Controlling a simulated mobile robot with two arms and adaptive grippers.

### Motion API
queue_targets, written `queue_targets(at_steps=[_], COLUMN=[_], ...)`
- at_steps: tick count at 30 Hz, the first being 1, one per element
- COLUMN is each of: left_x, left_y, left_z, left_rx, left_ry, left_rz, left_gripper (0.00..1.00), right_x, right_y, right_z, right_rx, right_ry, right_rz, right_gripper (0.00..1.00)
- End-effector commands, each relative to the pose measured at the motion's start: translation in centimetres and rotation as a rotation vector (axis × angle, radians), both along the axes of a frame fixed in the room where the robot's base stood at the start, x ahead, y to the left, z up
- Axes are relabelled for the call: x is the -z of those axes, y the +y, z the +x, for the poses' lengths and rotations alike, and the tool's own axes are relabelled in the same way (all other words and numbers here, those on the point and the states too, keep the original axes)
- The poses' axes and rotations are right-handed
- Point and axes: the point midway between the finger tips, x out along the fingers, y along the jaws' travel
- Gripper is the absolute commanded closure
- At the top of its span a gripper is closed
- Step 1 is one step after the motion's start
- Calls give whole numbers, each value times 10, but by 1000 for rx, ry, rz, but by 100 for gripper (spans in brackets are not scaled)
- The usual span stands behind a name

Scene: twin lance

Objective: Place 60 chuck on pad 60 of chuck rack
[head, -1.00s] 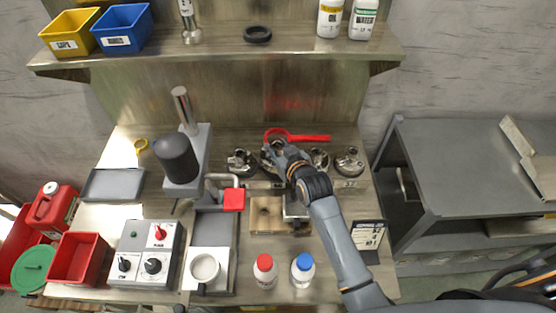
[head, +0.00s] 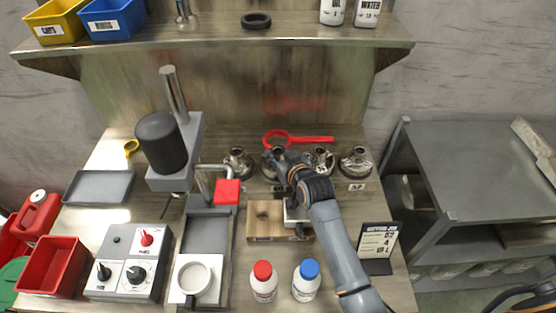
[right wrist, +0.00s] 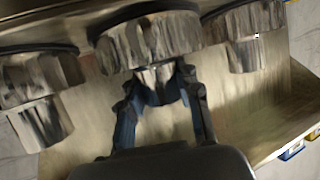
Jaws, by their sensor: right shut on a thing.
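Several metallic chucks stand in a row on the chuck rack (head: 357,186) at the back of the bench. They are a far-left chuck (head: 238,160), a second chuck (head: 274,153), a third chuck (head: 321,160) and a far-right chuck (head: 356,162). My right gripper (head: 279,160) is at the second chuck and partly covers it. In the right wrist view, the right gripper (right wrist: 157,88) is shut on the narrow neck of the middle chuck (right wrist: 148,42), with a chuck on either side. Most pad labels are hidden or too small to read. My left gripper is not in view.
A red ring-handled tool (head: 300,139) lies behind the chucks. A wooden block (head: 265,220) and a red-capped bottle (head: 263,281) and blue-capped bottle (head: 306,280) stand in front. A sign (head: 378,245) stands at right. A press with a black cylinder (head: 162,143) is left.

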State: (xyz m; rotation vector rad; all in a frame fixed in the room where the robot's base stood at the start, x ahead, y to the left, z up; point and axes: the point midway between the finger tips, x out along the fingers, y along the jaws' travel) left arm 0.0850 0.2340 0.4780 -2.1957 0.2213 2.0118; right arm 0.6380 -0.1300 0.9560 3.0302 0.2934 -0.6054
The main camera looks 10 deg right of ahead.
Motion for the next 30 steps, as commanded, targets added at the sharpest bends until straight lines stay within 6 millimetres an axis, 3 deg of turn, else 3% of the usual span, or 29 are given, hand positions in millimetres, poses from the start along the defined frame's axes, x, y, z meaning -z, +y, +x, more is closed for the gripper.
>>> queue_targets(at_steps=[11, 12, 15, 25, 30], left_x=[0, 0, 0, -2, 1], left_y=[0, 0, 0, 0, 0], left_z=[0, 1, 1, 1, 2], left_rx=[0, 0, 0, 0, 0], left_ry=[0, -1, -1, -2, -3], left_rz=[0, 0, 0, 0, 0], left_gripper=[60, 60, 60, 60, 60], right_x=[0, 2, 2, -2, -6], right_y=[0, 0, 0, 0, -3], right_z=[1, 0, 0, 0, -15], right_rx=[0, 0, 0, 0, 0], right_ry=[-7, 0, 0, -1, 0], right_rz=[1, 0, 0, 0, 0], right_gripper=[100, 59, 44, 44, 44])
